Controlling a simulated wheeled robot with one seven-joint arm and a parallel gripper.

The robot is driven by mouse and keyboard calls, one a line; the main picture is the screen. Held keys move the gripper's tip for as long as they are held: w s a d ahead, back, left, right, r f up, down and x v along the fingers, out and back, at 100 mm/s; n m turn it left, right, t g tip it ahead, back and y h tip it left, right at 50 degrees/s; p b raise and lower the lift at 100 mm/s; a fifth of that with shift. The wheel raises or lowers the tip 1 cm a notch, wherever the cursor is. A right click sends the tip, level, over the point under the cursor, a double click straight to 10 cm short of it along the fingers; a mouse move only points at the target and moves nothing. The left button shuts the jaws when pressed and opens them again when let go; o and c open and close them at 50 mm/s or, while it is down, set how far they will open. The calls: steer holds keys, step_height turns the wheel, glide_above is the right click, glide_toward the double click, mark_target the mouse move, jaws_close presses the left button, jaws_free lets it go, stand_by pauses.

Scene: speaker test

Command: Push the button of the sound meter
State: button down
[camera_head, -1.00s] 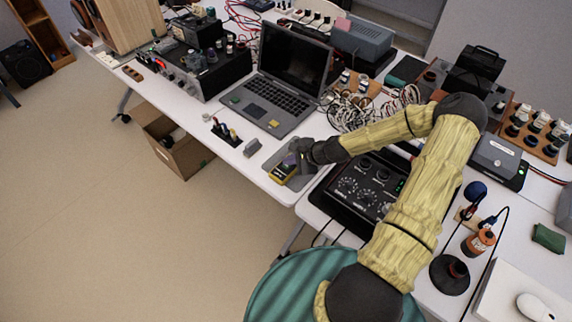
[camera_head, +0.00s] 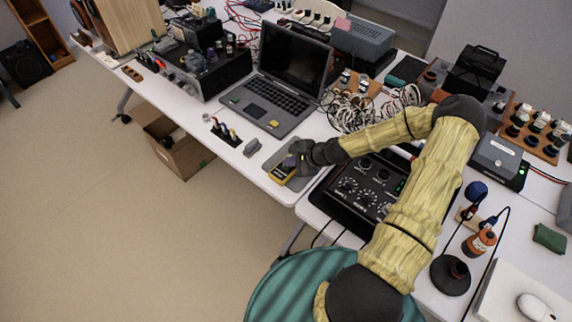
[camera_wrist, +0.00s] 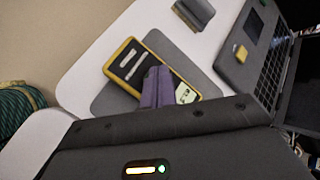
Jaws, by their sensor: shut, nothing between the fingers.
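The sound meter, a yellow-rimmed device with a dark face (camera_wrist: 124,60), lies on a grey mat (camera_wrist: 170,45) at the front edge of the white table. It also shows in the head view (camera_head: 281,173). Its pale display shows at the right end in the wrist view. My gripper (camera_wrist: 154,78) is shut and empty, with its purplish fingertips directly over the middle of the meter. The fingers hide part of its face, including any button there. I cannot tell whether the tips touch it. In the head view my gripper (camera_head: 290,162) covers the meter's upper right end.
A laptop (camera_head: 280,85) stands open behind the mat. A small grey block (camera_head: 252,147) and a holder with tools (camera_head: 224,133) lie to the left. A black mixer (camera_head: 350,195) is at the right, under my arm. Tangled cables (camera_head: 362,108) lie behind.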

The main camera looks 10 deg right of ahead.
steer(key=shift+d+r+p, duration=0.1)
steer(key=shift+r+p, duration=0.7)
steer(key=shift+r, duration=0.15)
step_height(320, 180, up, 6)
steer(key=p, duration=0.5)
